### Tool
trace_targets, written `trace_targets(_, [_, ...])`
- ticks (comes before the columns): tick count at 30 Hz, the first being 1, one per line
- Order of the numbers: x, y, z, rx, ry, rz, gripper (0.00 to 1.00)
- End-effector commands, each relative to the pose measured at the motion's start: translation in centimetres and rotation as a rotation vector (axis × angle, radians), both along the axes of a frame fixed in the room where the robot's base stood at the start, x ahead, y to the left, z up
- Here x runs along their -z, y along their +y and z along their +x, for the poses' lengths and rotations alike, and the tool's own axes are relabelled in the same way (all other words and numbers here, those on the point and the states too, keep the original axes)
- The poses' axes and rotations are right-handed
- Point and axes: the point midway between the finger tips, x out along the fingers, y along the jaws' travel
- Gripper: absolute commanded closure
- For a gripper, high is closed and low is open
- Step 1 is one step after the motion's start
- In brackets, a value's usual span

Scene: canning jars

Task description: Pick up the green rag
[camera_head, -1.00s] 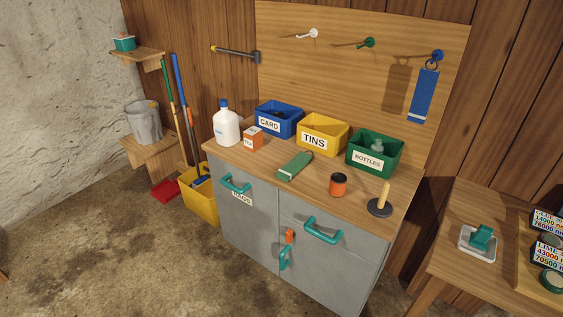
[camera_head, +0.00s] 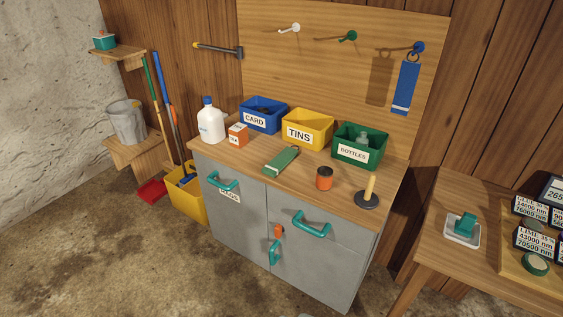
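The green rag (camera_head: 281,160) lies folded on the wooden top of the grey cabinet, near the middle. It is a long flat bundle set at a slant, in front of the yellow TINS bin (camera_head: 307,130). Nothing lies on it. My gripper is not in view.
A white jug (camera_head: 211,123) and a small orange TEA box (camera_head: 238,135) stand left of the rag. An orange jar with a dark lid (camera_head: 324,179) and a plunger-like tool (camera_head: 368,194) stand right. Blue CARD (camera_head: 263,116) and green BOTTLES (camera_head: 359,147) bins line the back. The cabinet top (camera_head: 300,182) is clear before the rag.

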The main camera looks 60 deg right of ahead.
Motion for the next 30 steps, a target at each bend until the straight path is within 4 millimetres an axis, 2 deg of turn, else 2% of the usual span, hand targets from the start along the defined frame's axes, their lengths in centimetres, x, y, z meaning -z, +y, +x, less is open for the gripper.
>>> trace_targets(2, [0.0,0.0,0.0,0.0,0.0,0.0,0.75])
trace_targets(23, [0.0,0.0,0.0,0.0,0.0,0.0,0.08])
trace_targets(30, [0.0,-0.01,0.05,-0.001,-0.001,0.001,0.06])
